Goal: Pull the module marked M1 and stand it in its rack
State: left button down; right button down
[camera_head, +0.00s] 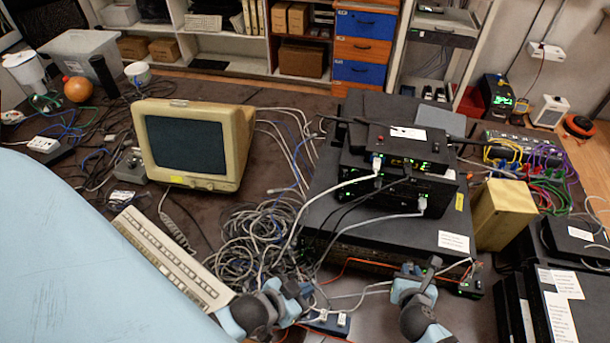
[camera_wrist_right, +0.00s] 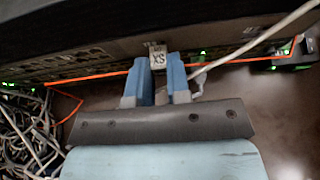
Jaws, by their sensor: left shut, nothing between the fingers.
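In the right wrist view, the two blue fingers of my right gripper (camera_wrist_right: 161,70) point at the front of a dark device (camera_wrist_right: 90,62). A small pale module (camera_wrist_right: 158,57) lies between the fingertips, with a narrow gap at most. Its marking looks upside down, like "XS"; I cannot read M1 anywhere. In the head view, my right gripper (camera_head: 428,272) is at the front of the large black unit (camera_head: 330,212). My left gripper (camera_head: 303,291) is shut and empty, left of it near the cables. A small blue block with white pieces (camera_head: 328,320) lies between the arms; I cannot tell if it is the rack.
An orange cable (camera_wrist_right: 85,77) crosses the device front beside my right fingers. A tangle of grey cables (camera_head: 255,235) lies left of the black unit. A keyboard (camera_head: 170,260) and a beige monitor (camera_head: 190,145) stand further left. A yellowish box (camera_head: 503,212) stands at the right.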

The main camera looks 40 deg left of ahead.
jog(key=shift+s, duration=0.15)
jog(key=shift+s+d+p, duration=0.4)
jog(key=shift+s+p, duration=0.1)
jog(key=shift+s, duration=0.4)
jog(key=shift+s+d+p, duration=0.35)
jog(key=shift+s+p, duration=0.1)
jog(key=shift+s, duration=0.45)
jog(key=shift+s+d+p, duration=0.4)
jog(key=shift+s+p, duration=0.1)
jog(key=shift+s, duration=0.4)
jog(key=c, duration=1.9)
grip_release()
jog(key=shift+d, duration=0.1)
grip_shut()
